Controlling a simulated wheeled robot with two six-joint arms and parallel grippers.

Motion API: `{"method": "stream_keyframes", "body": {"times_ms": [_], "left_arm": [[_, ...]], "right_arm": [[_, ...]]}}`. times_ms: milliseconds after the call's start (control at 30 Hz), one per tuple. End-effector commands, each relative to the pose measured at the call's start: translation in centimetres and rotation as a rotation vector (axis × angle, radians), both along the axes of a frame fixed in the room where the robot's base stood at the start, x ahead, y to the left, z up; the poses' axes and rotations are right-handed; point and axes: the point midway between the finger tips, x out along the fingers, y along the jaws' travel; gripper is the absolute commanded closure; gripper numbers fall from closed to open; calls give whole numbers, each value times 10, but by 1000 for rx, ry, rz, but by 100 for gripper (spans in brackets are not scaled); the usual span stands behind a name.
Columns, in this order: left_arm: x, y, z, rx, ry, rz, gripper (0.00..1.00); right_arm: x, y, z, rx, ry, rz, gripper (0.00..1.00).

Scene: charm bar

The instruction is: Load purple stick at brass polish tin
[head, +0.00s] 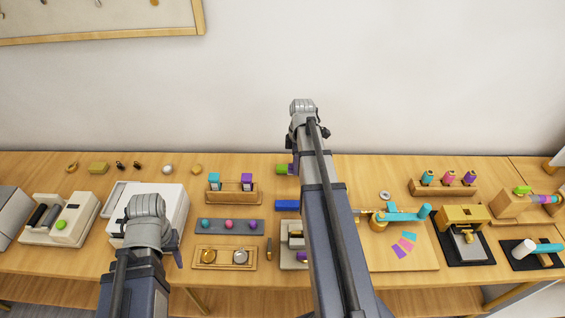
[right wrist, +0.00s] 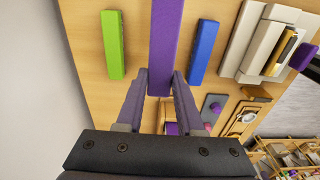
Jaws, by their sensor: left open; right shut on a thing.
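My right gripper (right wrist: 160,82) is shut on the purple stick (right wrist: 166,40), which extends away from the fingers in the right wrist view. In the head view my right gripper (head: 293,167) is at the back of the table, beside the green stick, and my arm hides most of it and the purple stick. A gold round tin (head: 207,257), possibly the brass polish tin, sits in a wooden tray beside a silver round one; no label is readable. My left gripper (head: 174,249) is open over the front left of the table, partly hidden by its own wrist.
A green stick (right wrist: 113,45) and a blue stick (right wrist: 204,52) lie on either side of the purple stick. A pale device (head: 295,256) with a purple part stands at the front, partly behind my right arm. A grey strip (head: 229,233) with coloured balls lies behind the tray (head: 226,268).

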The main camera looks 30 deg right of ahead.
Motion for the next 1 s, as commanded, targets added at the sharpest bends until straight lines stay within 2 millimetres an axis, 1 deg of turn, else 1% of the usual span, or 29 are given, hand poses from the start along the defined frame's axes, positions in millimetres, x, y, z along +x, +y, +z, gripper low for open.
{"method": "stream_keyframes", "body": {"times_ms": [33,100,200,300,433,767,1000], "left_arm": [[0,0,0,0,0,0,51],[0,0,0,0,0,0,51],[0,0,0,0,0,0,51],[0,0,0,0,0,0,51],[0,0,0,0,0,0,51],[0,0,-1,0,0,0,51],[0,0,-13,0,0,0,51]], "right_arm": [[-11,-12,0,11,-7,-7,100],[-22,-25,1,27,-17,-6,100],[-35,-39,1,44,-30,-4,100],[-42,-47,2,54,-39,-1,100],[-45,-51,2,59,-43,0,100],[-45,-50,1,58,-44,1,100],[-45,-50,-11,58,-44,1,100]]}}
